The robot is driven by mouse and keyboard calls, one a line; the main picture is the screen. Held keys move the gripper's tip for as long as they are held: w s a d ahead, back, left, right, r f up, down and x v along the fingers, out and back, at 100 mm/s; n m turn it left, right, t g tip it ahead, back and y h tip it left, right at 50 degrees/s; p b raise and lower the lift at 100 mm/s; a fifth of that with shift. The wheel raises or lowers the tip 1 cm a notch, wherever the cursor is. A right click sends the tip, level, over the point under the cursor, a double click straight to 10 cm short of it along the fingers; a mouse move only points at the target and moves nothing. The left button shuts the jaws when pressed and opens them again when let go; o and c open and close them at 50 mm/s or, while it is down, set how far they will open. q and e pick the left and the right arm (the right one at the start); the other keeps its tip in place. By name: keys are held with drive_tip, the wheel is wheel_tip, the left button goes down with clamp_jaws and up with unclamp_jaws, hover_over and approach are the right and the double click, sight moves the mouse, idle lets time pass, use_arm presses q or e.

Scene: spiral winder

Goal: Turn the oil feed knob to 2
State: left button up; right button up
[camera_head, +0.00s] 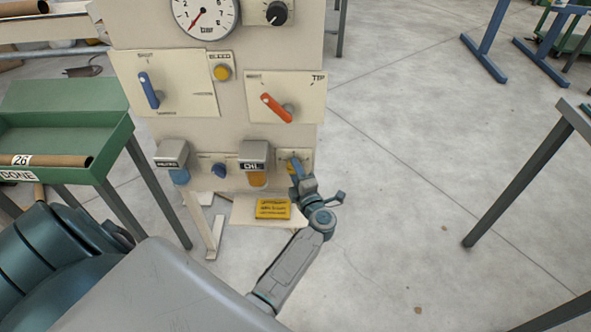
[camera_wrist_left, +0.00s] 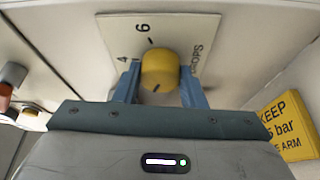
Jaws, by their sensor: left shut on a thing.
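The oil feed knob (camera_wrist_left: 160,72) is yellow and sits on a cream plate (camera_wrist_left: 195,32) with the figures 4 and 6 and partly covered lettering. A dark mark shows on the knob's face, toward the bottom of the left wrist view. My left gripper (camera_wrist_left: 159,85) has its blue fingers on either side of the knob, closed on it. In the head view my left gripper (camera_head: 298,172) reaches the plate at the panel's lower right and covers most of the knob. The OIL unit (camera_head: 253,154) with its amber bowl is just left of it. My right gripper is out of view.
On the panel above are an orange lever (camera_head: 276,107), a blue lever (camera_head: 148,90), a gauge (camera_head: 205,15) and a black knob (camera_head: 277,13). A yellow sign (camera_head: 273,208) is below. A green tray (camera_head: 68,110) stands left.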

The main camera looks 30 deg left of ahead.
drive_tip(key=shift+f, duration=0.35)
use_arm(q)
drive_tip(key=o, duration=1)
drive_tip(key=shift+d, duration=0.1)
